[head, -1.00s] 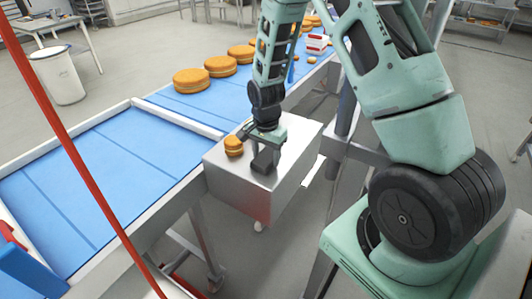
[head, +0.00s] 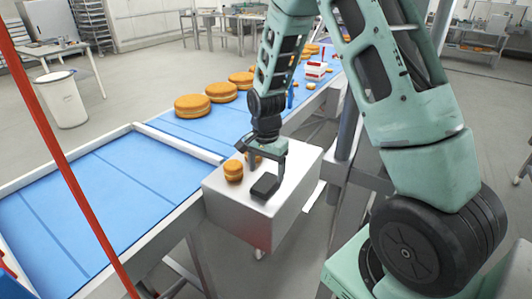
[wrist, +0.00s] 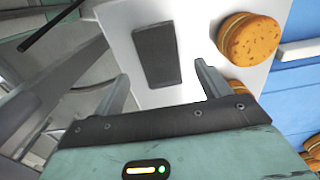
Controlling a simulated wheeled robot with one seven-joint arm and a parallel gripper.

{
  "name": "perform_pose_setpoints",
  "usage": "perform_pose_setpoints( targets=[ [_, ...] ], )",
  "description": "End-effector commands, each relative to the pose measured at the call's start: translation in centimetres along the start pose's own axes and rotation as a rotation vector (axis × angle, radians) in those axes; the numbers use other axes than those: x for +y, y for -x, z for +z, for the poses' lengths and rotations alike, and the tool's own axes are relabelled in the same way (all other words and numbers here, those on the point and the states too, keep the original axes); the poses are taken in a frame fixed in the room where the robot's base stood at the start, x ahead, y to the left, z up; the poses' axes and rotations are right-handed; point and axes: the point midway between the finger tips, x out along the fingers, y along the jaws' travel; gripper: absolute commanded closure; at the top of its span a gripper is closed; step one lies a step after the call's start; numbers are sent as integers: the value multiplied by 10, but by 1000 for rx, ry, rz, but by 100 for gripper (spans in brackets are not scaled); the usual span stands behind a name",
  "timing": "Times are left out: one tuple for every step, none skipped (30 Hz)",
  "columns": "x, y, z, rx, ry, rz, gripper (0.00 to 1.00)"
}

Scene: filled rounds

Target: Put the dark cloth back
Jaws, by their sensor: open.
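The dark cloth (head: 265,186) lies as a small dark, folded-looking block on top of the grey metal box (head: 240,215), near its front edge. In the wrist view the cloth (wrist: 157,55) is a dark rectangle on the pale box top, just beyond the fingertips. My gripper (head: 264,155) is above the box, behind the cloth in the head view. In the wrist view my gripper (wrist: 163,78) has its two fingers spread wide, with nothing between them. The fingers look apart from the cloth.
A filled round (head: 233,171) stands left of the cloth on the box, with another (head: 254,158) partly hidden behind it. The blue conveyor (head: 90,195) runs alongside, carrying larger rounds (head: 192,106) farther back. A red pole (head: 60,150) crosses the left side.

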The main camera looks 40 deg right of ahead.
Motion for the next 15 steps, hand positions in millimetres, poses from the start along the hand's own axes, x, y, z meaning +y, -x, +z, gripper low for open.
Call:
perform_pose_setpoints(
  targets=[
    [-1,9,0,3,0,-6,24],
    [-1,16,-1,4,0,-7,24],
    [-1,24,0,4,1,-7,24],
    [-1,30,0,3,1,-6,24],
    [-1,36,0,3,1,-7,24],
    [-2,43,0,3,1,-6,24],
    [-1,49,0,3,1,-6,24],
    [-1,53,0,3,0,-6,24],
    [-1,60,0,2,0,-5,24],
    [-1,63,0,2,0,-4,24],
    [-1,67,0,1,0,-3,24],
    [-1,71,0,2,0,-3,24],
    [0,73,0,1,0,-2,24],
    [0,75,0,0,1,-1,24],
    [0,77,0,0,1,-1,24]
  ],
)
